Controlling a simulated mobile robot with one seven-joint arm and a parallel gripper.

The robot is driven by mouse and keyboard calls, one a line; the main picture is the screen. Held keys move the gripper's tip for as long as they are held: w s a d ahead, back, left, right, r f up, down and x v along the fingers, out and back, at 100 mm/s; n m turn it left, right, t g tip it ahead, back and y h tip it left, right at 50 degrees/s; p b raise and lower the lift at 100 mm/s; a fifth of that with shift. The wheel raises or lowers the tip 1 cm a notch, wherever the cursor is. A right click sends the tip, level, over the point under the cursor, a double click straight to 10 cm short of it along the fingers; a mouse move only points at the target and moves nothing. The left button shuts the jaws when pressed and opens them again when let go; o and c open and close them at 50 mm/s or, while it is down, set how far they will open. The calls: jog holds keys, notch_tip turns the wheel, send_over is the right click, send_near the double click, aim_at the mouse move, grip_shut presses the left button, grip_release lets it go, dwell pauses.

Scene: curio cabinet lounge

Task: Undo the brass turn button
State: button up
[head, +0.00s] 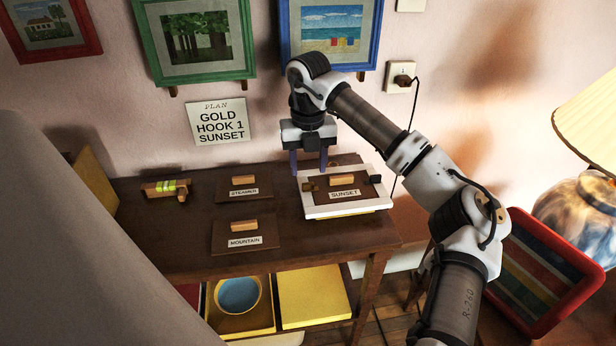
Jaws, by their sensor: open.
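A white picture frame (347,210) lies flat on the right end of the dark table. Its brown back panel (360,205) carries a wooden block and a SUNSET label (344,194). A small brass-brown piece, which looks like the brass turn button (309,186), sits at the panel's left edge. A dark piece (376,179) sits at the right edge. My gripper (309,171) points down over the frame's far left corner, with its two blue fingers apart and empty. It is just behind the brass piece in the picture; the exact height gap cannot be told.
STEAMER (240,181) and MOUNTAIN (245,230) panels with wooden blocks lie left of the frame. A spirit level (165,187) lies farther left. A sign (219,122) reads PLAN, GOLD, HOOK 1, SUNSET. Framed pictures hang above. A lamp (585,180) stands at right.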

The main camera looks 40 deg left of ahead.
aim_at(308, 184)
jog(key=shift+f, duration=2.35)
jog(key=c, duration=1)
